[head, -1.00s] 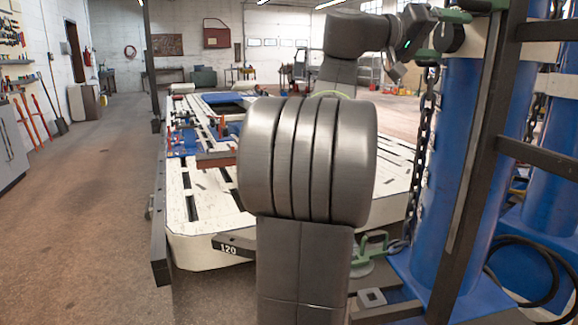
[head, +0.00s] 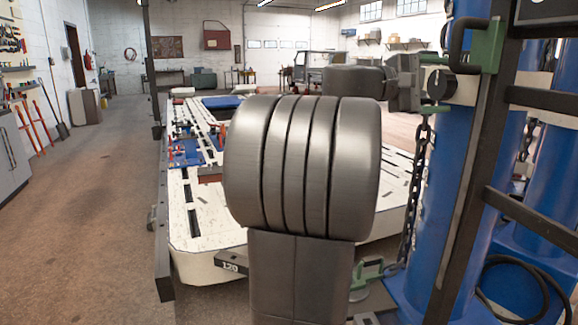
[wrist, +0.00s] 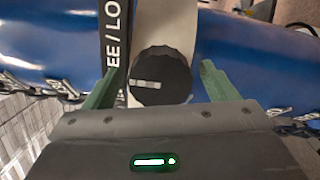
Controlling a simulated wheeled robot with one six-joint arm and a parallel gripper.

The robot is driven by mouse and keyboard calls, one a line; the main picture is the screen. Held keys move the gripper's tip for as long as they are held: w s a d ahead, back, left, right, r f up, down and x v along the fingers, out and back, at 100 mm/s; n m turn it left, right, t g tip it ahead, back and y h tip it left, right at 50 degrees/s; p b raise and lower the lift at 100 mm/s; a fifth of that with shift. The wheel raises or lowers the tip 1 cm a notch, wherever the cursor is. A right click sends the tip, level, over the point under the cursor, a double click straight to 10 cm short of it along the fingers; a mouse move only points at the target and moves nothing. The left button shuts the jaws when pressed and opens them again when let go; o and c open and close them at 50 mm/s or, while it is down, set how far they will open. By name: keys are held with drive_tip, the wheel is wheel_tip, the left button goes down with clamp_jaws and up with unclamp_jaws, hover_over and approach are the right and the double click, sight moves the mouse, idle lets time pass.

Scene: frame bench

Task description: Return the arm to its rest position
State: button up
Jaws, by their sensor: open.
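My gripper (head: 438,84) is at the right of the head view, at the end of my arm. Its two green fingers are apart, one above and one below a round black knob (head: 442,86) in front of a blue cylinder (head: 452,170). In the wrist view, my gripper (wrist: 162,78) is open, with the black knob (wrist: 160,80) between its green fingers. Gaps show on both sides of the knob there. How deep the fingers reach around it is hard to tell. My arm's large grey joint hides the middle of the head view.
A dark upright frame (head: 478,150) with crossbars, a green block with a black handle (head: 487,45) and a hanging chain (head: 414,190) stand close to my gripper. A slotted white bench (head: 205,262) lies behind my arm. The floor at left (head: 90,230) is open.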

drive_tip(key=n+p, duration=0.2)
drive_tip(key=shift+r+n, duration=0.2)
drive_tip(key=shift+n, duration=0.1)
drive_tip(key=shift+f+n, duration=0.15)
drive_tip(key=shift+n, duration=0.25)
drive_tip(key=shift+f, duration=0.1)
